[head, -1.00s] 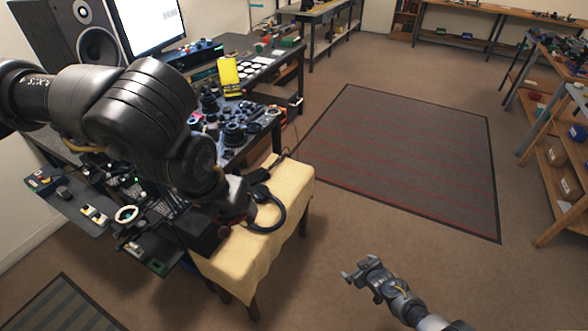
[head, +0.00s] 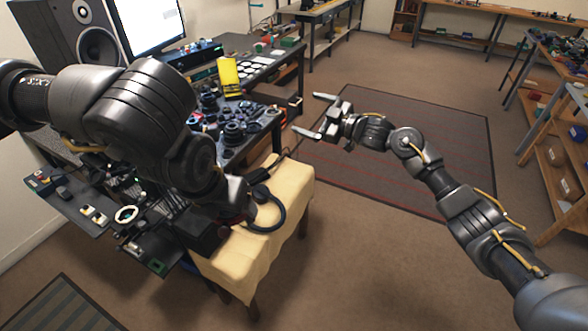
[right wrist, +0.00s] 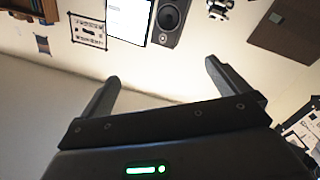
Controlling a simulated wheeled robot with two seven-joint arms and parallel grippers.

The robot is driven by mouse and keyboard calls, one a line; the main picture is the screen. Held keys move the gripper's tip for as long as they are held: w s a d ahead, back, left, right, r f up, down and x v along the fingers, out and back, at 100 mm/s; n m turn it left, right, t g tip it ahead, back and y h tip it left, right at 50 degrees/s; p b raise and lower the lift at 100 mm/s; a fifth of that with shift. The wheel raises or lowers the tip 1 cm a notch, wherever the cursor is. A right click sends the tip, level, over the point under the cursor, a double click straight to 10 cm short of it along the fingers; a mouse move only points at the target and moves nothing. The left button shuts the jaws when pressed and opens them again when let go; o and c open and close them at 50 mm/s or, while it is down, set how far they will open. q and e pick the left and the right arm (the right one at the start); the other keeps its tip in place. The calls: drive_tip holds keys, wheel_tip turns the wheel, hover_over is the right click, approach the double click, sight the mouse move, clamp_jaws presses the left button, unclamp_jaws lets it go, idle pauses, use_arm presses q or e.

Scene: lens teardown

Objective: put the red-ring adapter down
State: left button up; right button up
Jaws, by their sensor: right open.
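I cannot pick out the red-ring adapter for certain in the head view. A small dark red patch shows by the end of my left arm, over the dark tray at the yellow cloth's left edge, but the arm covers most of it. My left gripper (head: 238,205) is low over that edge, and its fingers are hidden or too dark to read. My right gripper (head: 315,115) is open and empty, in the air right of the dark bench. In the right wrist view its two fingers (right wrist: 161,70) are wide apart with nothing between them.
Dark lens parts (head: 233,132) crowd the bench behind. A white ring (head: 126,214) lies among parts at left. A striped rug (head: 455,150) leaves open floor at right.

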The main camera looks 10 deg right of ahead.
drive_tip(key=s+a+r+n+g+y, duration=0.3)
drive_tip(key=s+a+r+n+g, duration=0.35)
drive_tip(key=s+r, duration=0.4)
drive_tip(key=s+a+f+g+h, duration=0.1)
drive_tip(key=s+g, duration=0.3)
drive_tip(key=s, duration=0.4)
drive_tip(key=s+a+f+g+h, duration=0.1)
drive_tip(key=s+f+g, duration=0.3)
drive_tip(key=s, duration=0.5)
drive_tip(key=shift+s+m+h, duration=0.2)
drive_tip(key=shift+m+h, duration=0.2)
drive_tip(key=shift+m, duration=0.05)
drive_tip(key=shift+a+g, duration=0.2)
drive_tip(key=shift+g, duration=0.05)
drive_tip(key=x, duration=1.2)
drive_tip(key=shift+r, duration=0.1)
